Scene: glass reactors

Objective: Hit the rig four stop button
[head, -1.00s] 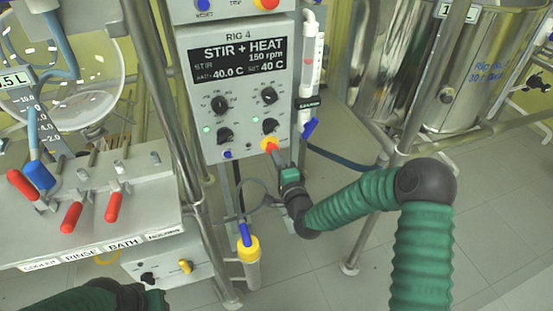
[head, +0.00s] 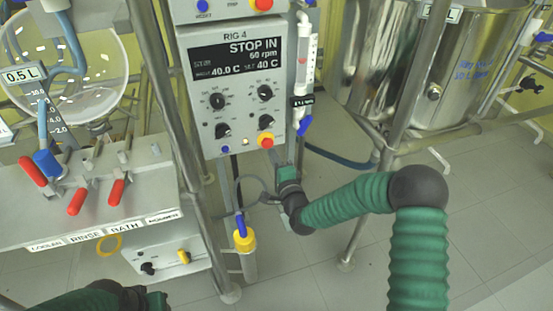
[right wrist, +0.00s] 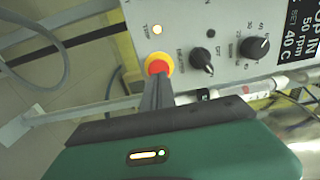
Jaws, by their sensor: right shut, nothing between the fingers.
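A second box with a red button (head: 263,5) is above. A bench (head: 150,190) with red-handled valves stands left. A yellow-capped tube (head: 244,240) hangs below the box. Steel posts and a large steel vessel (head: 430,60) stand right. Floor is open at lower right.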

